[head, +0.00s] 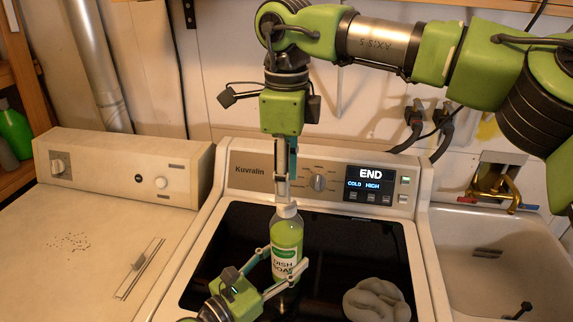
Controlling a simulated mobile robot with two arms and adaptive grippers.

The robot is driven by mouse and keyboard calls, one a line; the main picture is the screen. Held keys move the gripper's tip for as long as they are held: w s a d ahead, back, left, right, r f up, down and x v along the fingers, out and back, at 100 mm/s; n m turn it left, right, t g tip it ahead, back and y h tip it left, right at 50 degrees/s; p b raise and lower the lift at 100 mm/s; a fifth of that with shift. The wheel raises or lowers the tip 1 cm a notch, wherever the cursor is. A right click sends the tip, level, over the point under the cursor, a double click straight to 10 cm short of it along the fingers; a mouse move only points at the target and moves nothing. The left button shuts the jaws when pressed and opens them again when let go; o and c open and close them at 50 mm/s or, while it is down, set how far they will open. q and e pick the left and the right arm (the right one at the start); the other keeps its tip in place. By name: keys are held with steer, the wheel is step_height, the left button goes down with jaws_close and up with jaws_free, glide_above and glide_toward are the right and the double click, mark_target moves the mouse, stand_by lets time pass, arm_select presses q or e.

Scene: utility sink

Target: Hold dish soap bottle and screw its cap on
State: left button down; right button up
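The dish soap bottle (288,237) is clear with green liquid and a white and green label. It stands upright on the dark top of the middle machine. My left gripper (284,272) comes in low from the front left. Its fingers are closed around the lower part of the bottle, on both sides of the label. The white cap (287,211) is at the bottle's mouth. My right gripper (282,198) points straight down from above with its fingers at the cap, apparently pinching it. Whether the cap's threads are engaged cannot be seen.
A pale, lumpy folded cloth-like item (377,301) lies right of the bottle. The machine's control panel (320,183) stands close behind. A sink (500,262) with a brass faucet (494,190) is at right. A white machine (75,245) is at left; a green bottle (15,130) stands on a shelf.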

steer(key=shift+f, duration=2.7)
jaws_close()
steer(key=shift+o, duration=0.7)
jaws_free()
steer(key=shift+r, duration=0.1)
step_height(320, 180, up, 12)
